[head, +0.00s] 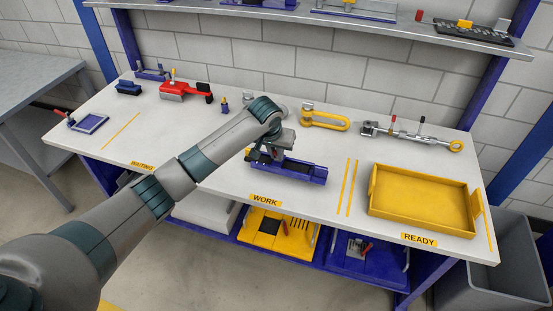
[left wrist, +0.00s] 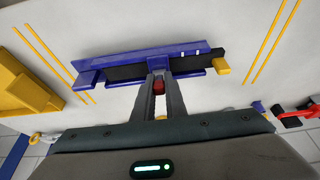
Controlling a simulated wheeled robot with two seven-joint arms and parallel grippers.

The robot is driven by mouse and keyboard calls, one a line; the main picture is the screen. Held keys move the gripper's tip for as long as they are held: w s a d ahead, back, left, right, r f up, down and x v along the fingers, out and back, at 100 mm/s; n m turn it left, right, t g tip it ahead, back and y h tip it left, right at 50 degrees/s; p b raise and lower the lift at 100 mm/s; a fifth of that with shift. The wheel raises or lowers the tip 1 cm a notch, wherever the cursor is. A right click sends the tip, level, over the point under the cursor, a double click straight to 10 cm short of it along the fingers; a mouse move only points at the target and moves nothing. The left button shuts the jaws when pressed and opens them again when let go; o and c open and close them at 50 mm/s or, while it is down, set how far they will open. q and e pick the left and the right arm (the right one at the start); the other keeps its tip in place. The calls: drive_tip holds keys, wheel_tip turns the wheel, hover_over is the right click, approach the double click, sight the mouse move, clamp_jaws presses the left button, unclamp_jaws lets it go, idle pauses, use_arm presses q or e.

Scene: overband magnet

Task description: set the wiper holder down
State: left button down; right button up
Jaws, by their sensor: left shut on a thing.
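The wiper holder (left wrist: 150,62) appears to be the long blue piece with a black strip and a yellow end block in the left wrist view. It also shows in the head view (head: 303,173), above the WORK label on the white bench. My left gripper (left wrist: 159,84) is shut on a small red grip at the middle of its near side. In the head view my left gripper (head: 265,156) hides the holder's left part. I cannot tell whether the holder touches the bench top. My right gripper is not in view.
A yellow tray (head: 425,204) stands on the right above the READY label. A yellow shackle (head: 325,119) and a turnbuckle-like tool (head: 410,135) lie behind. Red (head: 184,90) and blue (head: 128,87) tools stand on the left. Bare bench lies around the WORK label (head: 265,198).

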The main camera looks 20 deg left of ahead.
sight(277, 162)
use_arm(q)
wheel_tip(277, 162, down, 2)
drive_tip(key=shift+p, duration=0.35)
drive_tip(key=shift+f, duration=0.4)
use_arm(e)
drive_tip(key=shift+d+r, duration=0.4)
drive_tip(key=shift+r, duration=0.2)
use_arm(q)
drive_tip(key=shift+f, duration=0.15)
drive_tip(key=c, duration=1.8)
unclamp_jaws()
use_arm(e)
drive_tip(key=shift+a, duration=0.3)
